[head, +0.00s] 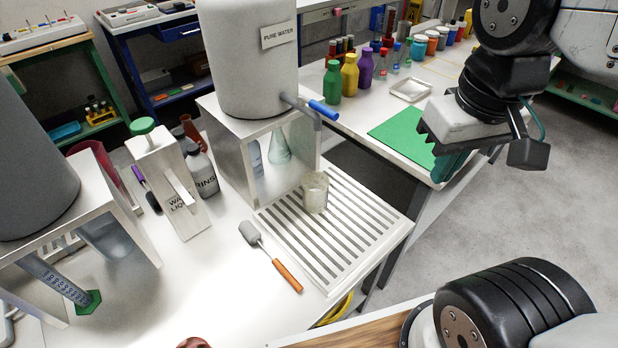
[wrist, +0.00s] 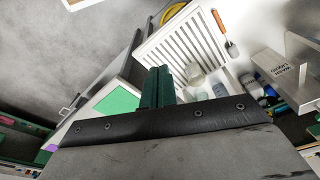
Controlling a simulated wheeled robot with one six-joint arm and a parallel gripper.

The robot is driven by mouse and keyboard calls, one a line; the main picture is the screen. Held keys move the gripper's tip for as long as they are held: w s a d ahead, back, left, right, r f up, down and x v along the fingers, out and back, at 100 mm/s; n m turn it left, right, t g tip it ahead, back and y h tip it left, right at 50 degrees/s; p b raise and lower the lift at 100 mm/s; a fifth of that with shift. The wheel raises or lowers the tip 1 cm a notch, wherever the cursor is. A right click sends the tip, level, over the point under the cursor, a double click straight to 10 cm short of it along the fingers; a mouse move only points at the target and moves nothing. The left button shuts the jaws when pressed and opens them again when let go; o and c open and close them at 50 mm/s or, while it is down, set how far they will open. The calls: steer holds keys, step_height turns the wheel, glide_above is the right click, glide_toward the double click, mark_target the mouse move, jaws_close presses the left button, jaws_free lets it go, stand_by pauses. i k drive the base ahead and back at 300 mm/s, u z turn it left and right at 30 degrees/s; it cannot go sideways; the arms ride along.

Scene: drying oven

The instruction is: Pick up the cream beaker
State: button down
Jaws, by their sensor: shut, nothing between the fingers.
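The cream beaker (head: 315,192) stands upright on the white slatted drain rack, in front of the metal stand under the pure water tank. It also shows in the wrist view (wrist: 194,74), just right of my fingers.
The slatted rack (head: 375,215) is otherwise clear. The pure water tank (head: 245,60) with a blue-handled tap (head: 323,110) stands behind the beaker. A brush with an orange handle (head: 286,275) lies left of the rack. Bottles and a green mat (head: 405,130) are on the far bench.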

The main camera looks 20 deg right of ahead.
mark_target(315, 184)
steer(key=z, duration=0.05)
steer(key=k, duration=0.5)
steer(key=z, duration=1.7)
steer(key=k, duration=0.45)
steer(key=u, duration=2.35)
steer(key=i, duration=0.5)
steer(key=u, duration=0.05)
